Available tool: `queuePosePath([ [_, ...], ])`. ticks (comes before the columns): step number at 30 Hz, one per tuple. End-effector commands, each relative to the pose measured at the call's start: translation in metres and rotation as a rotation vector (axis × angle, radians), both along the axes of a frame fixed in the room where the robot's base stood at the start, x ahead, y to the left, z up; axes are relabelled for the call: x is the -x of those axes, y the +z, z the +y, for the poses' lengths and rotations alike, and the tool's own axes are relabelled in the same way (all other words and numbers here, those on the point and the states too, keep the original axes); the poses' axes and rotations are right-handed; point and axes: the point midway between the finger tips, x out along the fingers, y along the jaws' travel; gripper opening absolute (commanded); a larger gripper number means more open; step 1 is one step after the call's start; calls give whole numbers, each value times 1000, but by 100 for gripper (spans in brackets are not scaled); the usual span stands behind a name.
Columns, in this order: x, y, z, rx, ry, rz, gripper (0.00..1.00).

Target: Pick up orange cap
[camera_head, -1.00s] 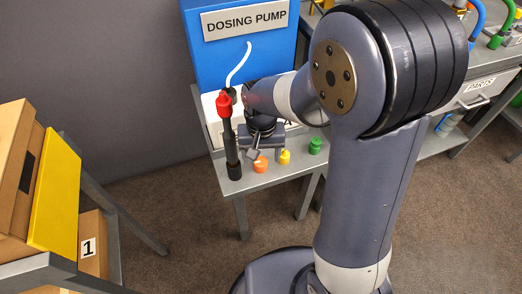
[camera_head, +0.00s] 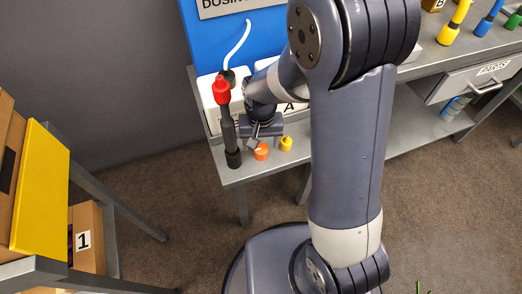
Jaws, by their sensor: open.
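The orange cap (camera_head: 261,152) sits on the grey table near its front edge, between the black post with the red top and the yellow cap. My gripper (camera_head: 254,146) points down just above and beside the orange cap, at its upper left in the picture. Its jaws are open with nothing seen between them. One finger overlaps the cap's upper edge in the picture; I cannot tell if they touch.
A black post with a red top (camera_head: 226,125) stands close left of my gripper. A yellow cap (camera_head: 286,143) is close right. The blue dosing pump (camera_head: 270,45) is behind. A shelf with a yellow panel (camera_head: 40,190) and a box marked 1 (camera_head: 95,240) stand at left.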

Motion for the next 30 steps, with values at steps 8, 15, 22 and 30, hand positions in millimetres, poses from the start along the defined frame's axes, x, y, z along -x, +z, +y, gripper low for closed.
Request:
queuePosePath([
  [8,-1,-38,-1,1,0,2,66],
  [15,-1,-38,-1,0,0,0,66],
  [22,-1,-38,-1,0,0,0,48],
  [30,-1,-38,-1,0,0,0,26],
])
